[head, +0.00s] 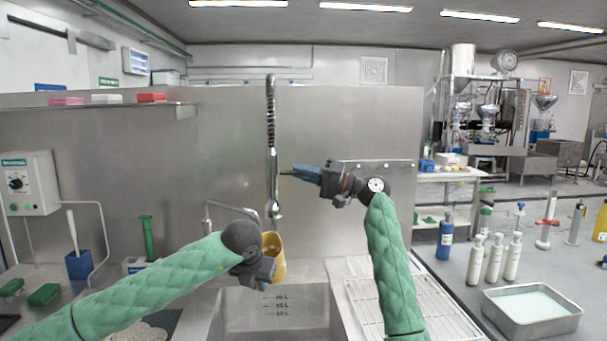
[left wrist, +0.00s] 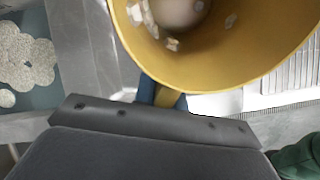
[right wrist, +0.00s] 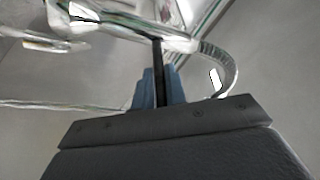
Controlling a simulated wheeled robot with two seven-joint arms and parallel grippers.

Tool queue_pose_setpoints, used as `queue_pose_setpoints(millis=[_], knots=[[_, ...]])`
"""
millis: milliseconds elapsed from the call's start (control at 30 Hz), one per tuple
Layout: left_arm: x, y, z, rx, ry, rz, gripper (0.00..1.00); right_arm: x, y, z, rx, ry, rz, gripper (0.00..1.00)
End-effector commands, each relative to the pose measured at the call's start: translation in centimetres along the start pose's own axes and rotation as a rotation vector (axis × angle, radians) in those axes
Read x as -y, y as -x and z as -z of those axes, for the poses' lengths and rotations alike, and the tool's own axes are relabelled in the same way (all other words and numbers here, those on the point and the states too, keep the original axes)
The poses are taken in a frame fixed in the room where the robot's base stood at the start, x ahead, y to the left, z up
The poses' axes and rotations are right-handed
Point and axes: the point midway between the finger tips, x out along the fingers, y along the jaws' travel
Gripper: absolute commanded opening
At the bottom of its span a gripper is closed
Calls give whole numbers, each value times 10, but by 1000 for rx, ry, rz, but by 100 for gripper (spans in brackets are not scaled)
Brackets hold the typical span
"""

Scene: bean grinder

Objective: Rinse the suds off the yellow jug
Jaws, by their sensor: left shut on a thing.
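The yellow jug (head: 273,252) is held above the sink (head: 270,312). Its open mouth (left wrist: 215,72) fills the top of the left wrist view, with white suds patches on the inner wall. My left gripper (head: 262,268) is shut on the jug's handle (left wrist: 167,98). The hanging spray tap (head: 274,182) is above the jug; I see no clear water stream. My right gripper (head: 290,172) is beside the spray tap at its right. In the right wrist view its blue fingers (right wrist: 158,90) are close together around a dark thin bar; whether they grip it is unclear.
A white drying rack (head: 405,308) lies right of the sink. A bent faucet (head: 232,208) stands behind my left arm. A steel wall panel (head: 340,125) rises behind. A steel tray of pale liquid (head: 530,308) and several bottles stand on the right.

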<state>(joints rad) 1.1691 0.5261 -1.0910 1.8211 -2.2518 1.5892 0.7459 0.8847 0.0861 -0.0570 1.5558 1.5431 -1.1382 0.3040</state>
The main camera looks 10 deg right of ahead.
Motion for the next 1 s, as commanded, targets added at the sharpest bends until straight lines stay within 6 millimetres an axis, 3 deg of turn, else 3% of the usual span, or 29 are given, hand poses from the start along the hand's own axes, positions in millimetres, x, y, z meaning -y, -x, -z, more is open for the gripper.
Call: queue_pose_setpoints(millis=[833, 900, 967, 1000], knots=[[0, 0, 0, 0, 0, 0, 0, -10, 2, -6, -82, -49, 113, 0], [0, 0, 0, 0, 0, 0, 0, -10, 2, -6, -82, -49, 113, 21], [0, 0, 0, 0, 0, 0, 0, -10, 2, -6, -82, -49, 113, 33], [0, 0, 0, 0, 0, 0, 0, -10, 2, -6, -82, -48, 113, 33]])
